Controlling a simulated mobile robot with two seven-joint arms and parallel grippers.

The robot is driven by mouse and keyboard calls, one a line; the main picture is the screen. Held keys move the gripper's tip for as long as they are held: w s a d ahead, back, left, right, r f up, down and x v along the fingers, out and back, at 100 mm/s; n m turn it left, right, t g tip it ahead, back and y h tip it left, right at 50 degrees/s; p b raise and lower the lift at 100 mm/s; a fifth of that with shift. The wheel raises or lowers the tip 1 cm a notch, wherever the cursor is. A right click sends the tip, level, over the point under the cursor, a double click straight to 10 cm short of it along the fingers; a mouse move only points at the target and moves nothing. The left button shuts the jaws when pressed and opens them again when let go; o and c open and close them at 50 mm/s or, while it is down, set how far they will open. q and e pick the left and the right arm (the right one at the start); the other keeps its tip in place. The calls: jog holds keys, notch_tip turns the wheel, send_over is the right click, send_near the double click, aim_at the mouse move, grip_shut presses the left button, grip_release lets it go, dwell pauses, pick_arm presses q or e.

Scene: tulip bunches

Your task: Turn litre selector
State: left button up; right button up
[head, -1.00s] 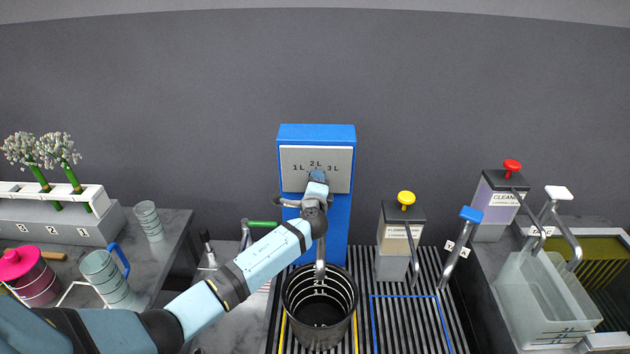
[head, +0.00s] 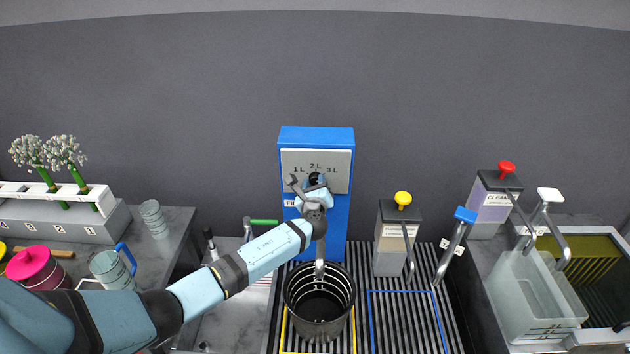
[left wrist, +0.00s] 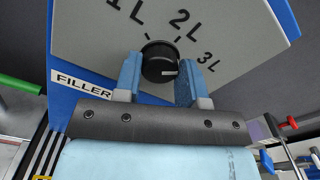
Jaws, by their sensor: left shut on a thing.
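The blue filler unit (head: 318,137) stands against the wall with a grey panel marked 1L, 2L and 3L. Its round black selector knob (left wrist: 160,58) is below these labels. In the left wrist view a short white mark shows low on the right of the knob, towards the 3L side. My left gripper (head: 313,184) is at the panel, and its blue fingers (left wrist: 160,80) are shut on the knob from both sides. In the head view the gripper largely hides the knob (head: 314,178). My right gripper is in neither view.
Pump dispensers with yellow (head: 403,198) and red (head: 506,167) tops stand to the right. Mugs and flowers are at the left.

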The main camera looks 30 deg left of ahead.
pick_arm(q)
jog(key=shift+m, duration=0.6)
jog(key=shift+f+p, duration=0.1)
jog(key=shift+p, duration=0.2)
jog(key=o, duration=0.9)
jog(key=b+v, duration=0.2)
jog(key=v, duration=1.2)
